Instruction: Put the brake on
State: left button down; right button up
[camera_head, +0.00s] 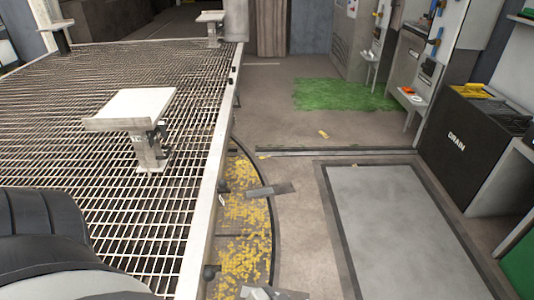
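The turntable deck (60,110) is a metal grating that fills the left half of the head view, with a pale edge rail. A white-topped post (130,103) stands on the grating near the rail. A flat grey plate (271,190) sticks out over the curved pit at the deck's right side. Another grey piece (262,292) is cut off at the bottom edge. I cannot tell which part, if any, is the brake, or how it is set. Neither of my grippers shows.
Yellow litter (243,225) lies in the curved pit beside the deck. A dark bin marked DRAIN (457,138) and grey cabinets (407,52) line the right. A framed grey floor panel (400,230) and a green patch (340,95) lie on open floor.

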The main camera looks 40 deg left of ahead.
aim_at(222, 184)
jog(key=u, duration=0.2)
jog(key=i, duration=1.05)
jog(key=u, duration=1.3)
jog(key=i, duration=0.9)
jog(key=u, duration=0.15)
